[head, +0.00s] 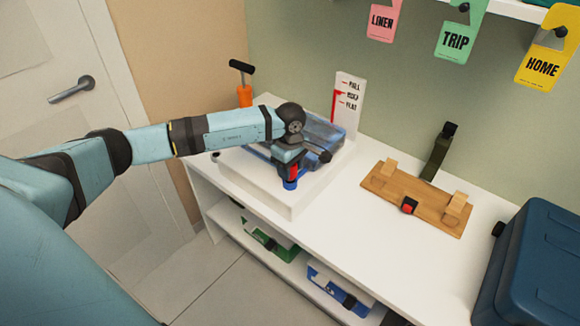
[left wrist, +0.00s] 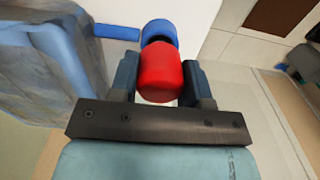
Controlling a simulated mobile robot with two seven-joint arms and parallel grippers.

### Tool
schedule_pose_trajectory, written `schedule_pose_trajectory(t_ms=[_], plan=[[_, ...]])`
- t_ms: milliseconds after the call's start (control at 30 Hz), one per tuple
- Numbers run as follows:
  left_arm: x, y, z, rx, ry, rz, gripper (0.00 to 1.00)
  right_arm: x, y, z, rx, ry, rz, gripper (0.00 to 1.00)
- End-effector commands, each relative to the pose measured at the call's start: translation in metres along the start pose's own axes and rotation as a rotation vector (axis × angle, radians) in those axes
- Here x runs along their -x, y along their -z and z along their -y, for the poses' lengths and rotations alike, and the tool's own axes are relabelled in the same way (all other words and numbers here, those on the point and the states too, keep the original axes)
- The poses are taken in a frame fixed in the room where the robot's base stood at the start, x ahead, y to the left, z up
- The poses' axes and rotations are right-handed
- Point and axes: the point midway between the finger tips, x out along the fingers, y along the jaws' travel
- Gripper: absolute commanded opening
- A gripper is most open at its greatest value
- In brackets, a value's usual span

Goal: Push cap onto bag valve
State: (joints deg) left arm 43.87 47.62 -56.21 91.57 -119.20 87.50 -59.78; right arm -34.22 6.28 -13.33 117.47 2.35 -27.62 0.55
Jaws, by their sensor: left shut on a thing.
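My left gripper (head: 291,174) is shut on the red cap (head: 293,170) at the front edge of the white block. In the left wrist view the red cap (left wrist: 160,74) sits between the two fingers. The blue valve (head: 290,184) shows just below the cap, and in the left wrist view the blue valve (left wrist: 160,32) shows right beyond it, partly covered. I cannot tell whether the cap is seated or only touching. A blue tube (left wrist: 116,32) runs from the valve side toward the clear blue bag (head: 325,134). My right gripper is not in view.
The bag lies on a white block (head: 280,194) on the shelf top. An orange pump (head: 244,95) and a level sign (head: 347,100) stand behind. A wooden board (head: 416,198) lies right, with a dark blue case (head: 535,265) beyond. Bare shelf lies between block and board.

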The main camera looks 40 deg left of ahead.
Motion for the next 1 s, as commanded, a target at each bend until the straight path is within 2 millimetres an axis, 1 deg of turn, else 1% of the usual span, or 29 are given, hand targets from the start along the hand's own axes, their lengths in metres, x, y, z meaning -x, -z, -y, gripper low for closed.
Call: schedule_pose_trajectory(t_ms=[300,800,833,933,967,1000], plan=[[-0.009,0.000,0.000,0.000,0.000,0.000,0.15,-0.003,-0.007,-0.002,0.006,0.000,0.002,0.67],[-0.021,0.000,0.000,0.000,-0.001,0.000,0.15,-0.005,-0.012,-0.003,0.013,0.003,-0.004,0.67],[-0.021,0.000,0.000,0.000,-0.001,0.000,0.46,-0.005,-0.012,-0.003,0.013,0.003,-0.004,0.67],[-0.021,0.000,0.000,0.000,0.000,0.000,0.69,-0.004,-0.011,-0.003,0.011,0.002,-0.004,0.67],[-0.021,0.000,0.000,0.000,0.000,0.000,0.73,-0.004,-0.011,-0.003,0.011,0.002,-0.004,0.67],[-0.021,0.000,0.000,0.000,0.000,0.000,0.73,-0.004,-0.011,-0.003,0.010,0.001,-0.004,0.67]])
